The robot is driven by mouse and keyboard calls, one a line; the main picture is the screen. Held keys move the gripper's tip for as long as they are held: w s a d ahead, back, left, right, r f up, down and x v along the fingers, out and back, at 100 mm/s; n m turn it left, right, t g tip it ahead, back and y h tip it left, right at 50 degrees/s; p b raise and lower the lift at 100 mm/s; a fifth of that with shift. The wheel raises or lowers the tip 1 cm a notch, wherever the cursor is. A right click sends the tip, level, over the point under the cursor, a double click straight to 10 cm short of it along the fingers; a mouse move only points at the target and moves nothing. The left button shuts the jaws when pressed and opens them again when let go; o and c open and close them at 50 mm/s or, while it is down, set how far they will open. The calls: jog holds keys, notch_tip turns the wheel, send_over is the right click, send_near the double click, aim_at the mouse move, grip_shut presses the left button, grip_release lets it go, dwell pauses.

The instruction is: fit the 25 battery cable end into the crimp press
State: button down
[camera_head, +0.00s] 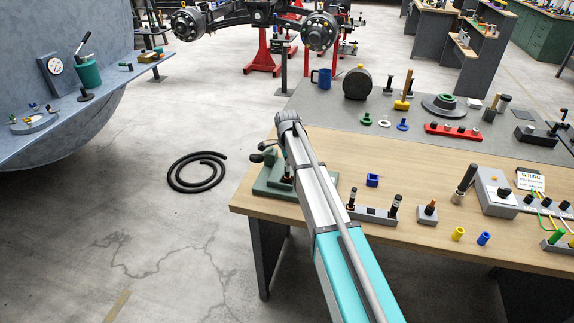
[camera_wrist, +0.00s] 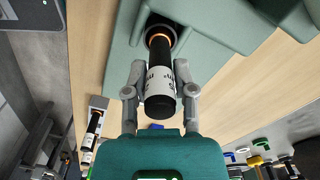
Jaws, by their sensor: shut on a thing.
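In the wrist view, my gripper (camera_wrist: 159,72) is shut on a black battery cable end (camera_wrist: 160,104) with a white label band; the lettering is not readable. A copper-coloured part of the cable end shows at a dark round opening in the green crimp press (camera_wrist: 215,28). The cable end lines up with this opening, but I cannot tell how deep its tip sits. In the head view, the green press (camera_head: 268,184) stands at the bench's left edge. My arm hides the gripper and most of the held cable end there.
A grey holder (camera_head: 372,214) with black, copper-banded cable ends stands right of my arm. The wooden bench (camera_head: 400,165) has free room behind these. A black hose coil (camera_head: 197,171) lies on the floor.

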jog(key=shift+f, duration=0.35)
jog(key=shift+c, duration=1.8)
grip_release()
jog(key=shift+r, duration=0.15)
notch_tip(320, 180, up, 15)
jog(key=p, duration=1.5)
jog(key=s+d+f+b, duration=0.1)
jog(key=s+d, duration=0.5)
jog(key=d, duration=0.6)
jog(key=shift+s+d+f+b, duration=0.25)
jog(key=shift+s+f+b, duration=0.05)
jog(key=shift+s+b, duration=0.1)
